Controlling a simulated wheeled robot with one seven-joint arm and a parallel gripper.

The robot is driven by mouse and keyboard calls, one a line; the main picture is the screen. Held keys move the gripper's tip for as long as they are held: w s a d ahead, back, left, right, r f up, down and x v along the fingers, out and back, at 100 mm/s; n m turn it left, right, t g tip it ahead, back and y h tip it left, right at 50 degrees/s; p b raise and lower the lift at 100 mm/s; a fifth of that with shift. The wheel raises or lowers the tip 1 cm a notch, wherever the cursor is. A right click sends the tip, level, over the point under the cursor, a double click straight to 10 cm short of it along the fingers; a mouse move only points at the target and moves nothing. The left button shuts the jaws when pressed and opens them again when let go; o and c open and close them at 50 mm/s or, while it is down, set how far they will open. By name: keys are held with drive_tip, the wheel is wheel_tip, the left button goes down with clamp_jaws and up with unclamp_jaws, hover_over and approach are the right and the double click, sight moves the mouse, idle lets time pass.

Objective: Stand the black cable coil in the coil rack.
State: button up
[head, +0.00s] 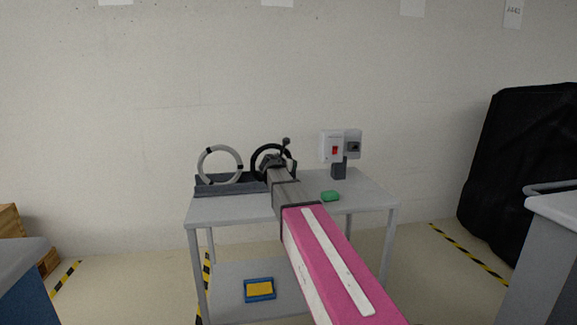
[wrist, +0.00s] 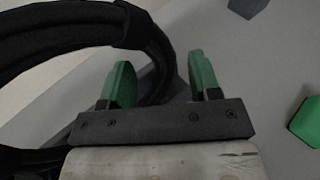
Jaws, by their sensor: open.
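The black cable coil (head: 257,151) stands upright toward the right part of the grey coil rack (head: 214,191) on the table, partly hidden behind my arm. In the wrist view the coil (wrist: 60,38) is large and close at the upper left, and its lower run passes behind my gripper's fingers. My gripper (wrist: 160,82) has green fingertips set apart, with nothing clearly held between them. In the head view my gripper (head: 277,163) is at the coil, its fingers mostly hidden. Whether the coil is fully seated in the rack is hidden.
A grey coil (head: 201,165) stands at the rack's left. A green block (head: 330,196) lies right of my arm, and a white switch box (head: 331,147) on a dark post stands at the back right. The tabletop's front right (head: 370,196) is clear. A blue-and-yellow item (head: 260,289) lies on the lower shelf.

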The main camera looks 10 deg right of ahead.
drive_tip(key=v, duration=0.9)
drive_tip(key=shift+s, duration=0.25)
drive_tip(key=shift+r, duration=0.1)
